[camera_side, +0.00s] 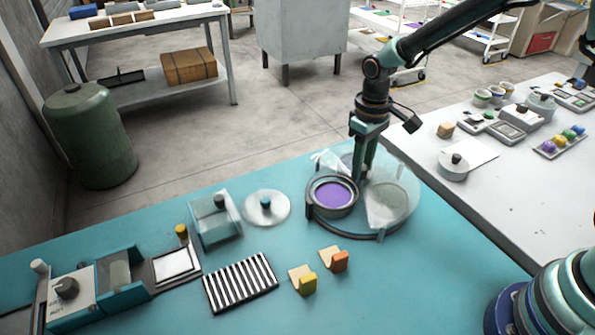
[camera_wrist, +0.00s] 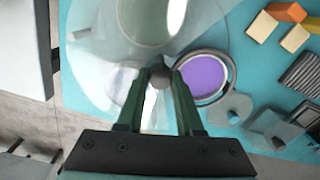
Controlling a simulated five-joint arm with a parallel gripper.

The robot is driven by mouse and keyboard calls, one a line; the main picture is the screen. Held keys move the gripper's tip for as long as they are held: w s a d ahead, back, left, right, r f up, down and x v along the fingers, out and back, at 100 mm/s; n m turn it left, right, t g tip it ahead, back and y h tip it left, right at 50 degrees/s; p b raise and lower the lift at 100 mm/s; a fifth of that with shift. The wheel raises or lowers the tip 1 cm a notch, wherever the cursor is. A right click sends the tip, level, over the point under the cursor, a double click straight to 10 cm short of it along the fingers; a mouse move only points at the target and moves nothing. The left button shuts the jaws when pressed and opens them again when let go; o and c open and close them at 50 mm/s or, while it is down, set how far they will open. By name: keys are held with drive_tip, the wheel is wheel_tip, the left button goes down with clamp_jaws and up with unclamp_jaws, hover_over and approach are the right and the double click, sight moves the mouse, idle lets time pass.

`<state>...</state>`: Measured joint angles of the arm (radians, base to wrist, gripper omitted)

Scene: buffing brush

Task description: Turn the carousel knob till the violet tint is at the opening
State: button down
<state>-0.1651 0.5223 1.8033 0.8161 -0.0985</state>
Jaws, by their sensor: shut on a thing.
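The carousel (camera_side: 400,214) is a round, partly clear disc on the teal table, with a dark rim along its front. The violet tint (camera_side: 334,194) shows inside a dark ring at the carousel's front left; it also shows in the wrist view (camera_wrist: 205,76), right of my fingers. The ring looks like the opening, and violet fills most of it. My gripper (camera_side: 362,172) points down at the carousel's middle. In the wrist view its fingers (camera_wrist: 160,78) are shut on the dark round knob (camera_wrist: 160,74). In the side view the knob is hidden behind the fingers.
Left of the carousel are a clear disc with a teal knob (camera_side: 265,206) and a clear-sided box (camera_side: 215,218). A striped plate (camera_side: 240,283) and two small wedge blocks (camera_side: 303,280) lie in front. A white table (camera_side: 500,190) with tools stands to the right.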

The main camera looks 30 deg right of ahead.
drive_tip(key=c, duration=0.6)
unclamp_jaws()
drive_tip(key=shift+o, duration=0.2)
wheel_tip(320, 180, up, 12)
drive_tip(key=s+d+r+m+t, duration=0.1)
drive_tip(key=s+d+r+t, duration=0.1)
drive_tip(key=s, duration=0.4)
drive_tip(key=s+d+r+m+t, duration=0.2)
drive_tip(key=s+d+r+t, duration=0.1)
drive_tip(key=s+d, duration=0.2)
drive_tip(key=shift+s+r+t, duration=0.3)
drive_tip(key=shift+s+r, duration=0.05)
drive_tip(key=shift+s, duration=0.9)
